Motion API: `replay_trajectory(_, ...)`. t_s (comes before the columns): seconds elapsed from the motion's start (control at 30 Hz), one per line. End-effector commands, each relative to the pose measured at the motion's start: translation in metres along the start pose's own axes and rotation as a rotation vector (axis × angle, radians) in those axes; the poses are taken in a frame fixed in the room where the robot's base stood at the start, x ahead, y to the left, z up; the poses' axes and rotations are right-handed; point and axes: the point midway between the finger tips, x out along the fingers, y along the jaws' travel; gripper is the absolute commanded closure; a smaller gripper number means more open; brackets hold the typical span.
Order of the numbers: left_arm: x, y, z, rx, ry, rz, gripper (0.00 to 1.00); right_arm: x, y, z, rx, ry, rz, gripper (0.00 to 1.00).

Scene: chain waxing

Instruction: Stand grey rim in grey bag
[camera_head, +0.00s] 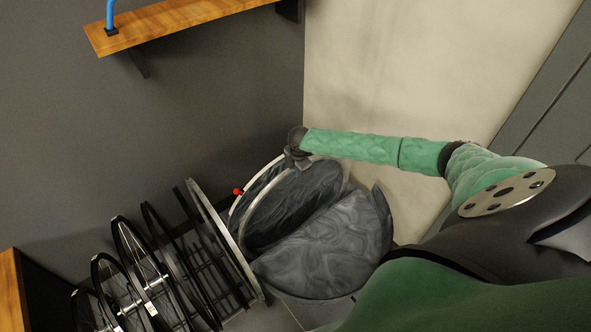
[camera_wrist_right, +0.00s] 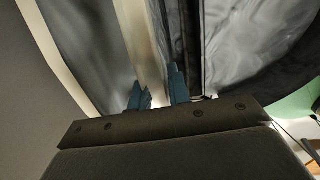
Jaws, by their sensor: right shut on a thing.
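The grey bag (camera_head: 335,245) stands open on the floor in the corner, its round dark marbled side leaning out to the right. My right gripper (camera_head: 297,152) is at the top of the bag's opening. The grey rim (camera_head: 262,190) shows as a pale arc at the opening, partly hidden by the bag's fabric. In the right wrist view my right gripper (camera_wrist_right: 158,92) has its blue fingers on either side of the rim's pale band (camera_wrist_right: 148,50), with bag fabric on both sides. The rim's lower part is hidden. My left gripper is not in view.
A floor rack with several upright wheels (camera_head: 150,275) stands left of the bag. A pale-edged rim (camera_head: 215,230) stands at its right end, close to the bag. A wooden shelf (camera_head: 175,22) is on the wall above. A small red thing (camera_head: 237,191) is beside the bag.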

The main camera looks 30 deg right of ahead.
Motion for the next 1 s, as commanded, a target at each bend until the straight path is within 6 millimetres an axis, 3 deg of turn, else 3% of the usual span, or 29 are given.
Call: replay_trajectory(1.0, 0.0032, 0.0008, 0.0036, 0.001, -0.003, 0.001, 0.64, 0.0052, 0.0094, 0.0000, 0.000, 0.000, 0.001, 1.00)
